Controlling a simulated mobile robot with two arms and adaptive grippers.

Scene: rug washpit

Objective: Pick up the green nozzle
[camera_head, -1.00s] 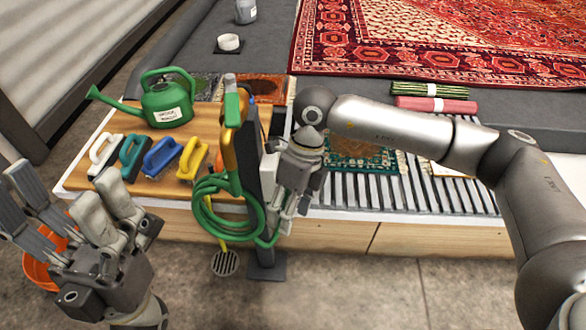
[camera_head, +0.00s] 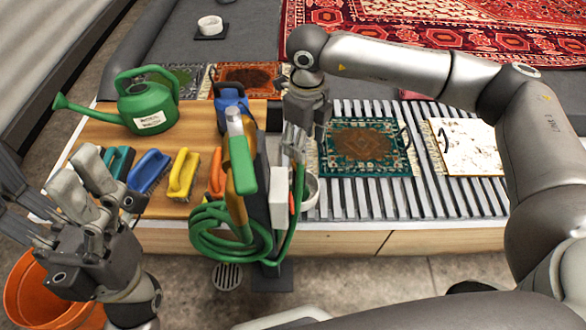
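The green nozzle (camera_head: 243,166), with a grey tip, stands upright at the dark post near the middle, above a coiled green hose (camera_head: 215,240). My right gripper (camera_head: 294,142) points down just right of and beyond the nozzle, apart from it in the picture. Its fingers are partly hidden and seen edge-on, so I cannot tell whether they are open. A length of green hose rises just below its fingertips; contact is unclear. My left gripper (camera_head: 75,190) is at the left edge with its fingers spread, open and empty, far from the nozzle.
A green watering can (camera_head: 148,108) and several brushes, one yellow (camera_head: 184,174), stand on the wooden board at left. A slatted rack (camera_head: 350,200) holds small rug samples at right. An orange bucket (camera_head: 30,290) is on the floor. A white cup (camera_head: 310,190) sits beside the post.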

